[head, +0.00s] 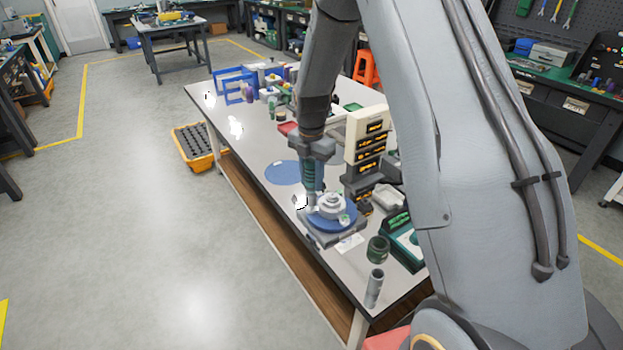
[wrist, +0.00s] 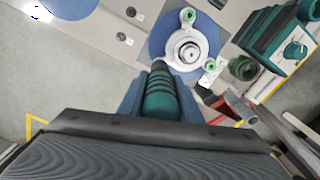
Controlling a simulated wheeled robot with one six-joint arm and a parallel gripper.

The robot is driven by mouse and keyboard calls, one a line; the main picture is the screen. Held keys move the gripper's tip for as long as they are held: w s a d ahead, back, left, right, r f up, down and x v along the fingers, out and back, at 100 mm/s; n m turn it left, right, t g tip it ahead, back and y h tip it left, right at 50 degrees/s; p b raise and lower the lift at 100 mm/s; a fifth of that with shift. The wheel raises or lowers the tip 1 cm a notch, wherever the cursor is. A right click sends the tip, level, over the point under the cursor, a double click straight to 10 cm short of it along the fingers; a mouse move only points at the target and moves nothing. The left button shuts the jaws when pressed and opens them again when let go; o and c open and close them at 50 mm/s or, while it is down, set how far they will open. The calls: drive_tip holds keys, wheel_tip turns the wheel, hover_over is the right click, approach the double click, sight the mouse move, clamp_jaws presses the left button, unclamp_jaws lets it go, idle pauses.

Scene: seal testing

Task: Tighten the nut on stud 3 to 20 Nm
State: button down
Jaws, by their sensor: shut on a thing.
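The white flange (head: 332,204) with a central bore sits on a blue round plate (head: 330,222) on a grey base near the table's front edge. In the wrist view the flange (wrist: 188,52) shows a green-ringed stud (wrist: 188,15) at the top and another (wrist: 210,65) at lower right. My gripper (head: 311,155) is shut on an upright teal tool (head: 310,178). In the wrist view the tool (wrist: 160,95) points its dark tip at the flange's lower-left lug, which it hides. I cannot tell whether the tip touches a nut. Stud numbers are not readable.
A cream rack with dark labelled bins (head: 366,140) stands close behind the flange. A green cylinder (head: 377,250), a grey cylinder (head: 374,288) and a green-and-black box (head: 408,245) stand to the right.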

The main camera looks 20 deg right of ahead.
sight(311, 170)
drive_tip(key=shift+f+b, duration=0.35)
drive_tip(key=shift+f, duration=0.55)
idle(1.3)
drive_tip(key=shift+r+p, duration=1.45)
drive_tip(key=shift+r, duration=1.1)
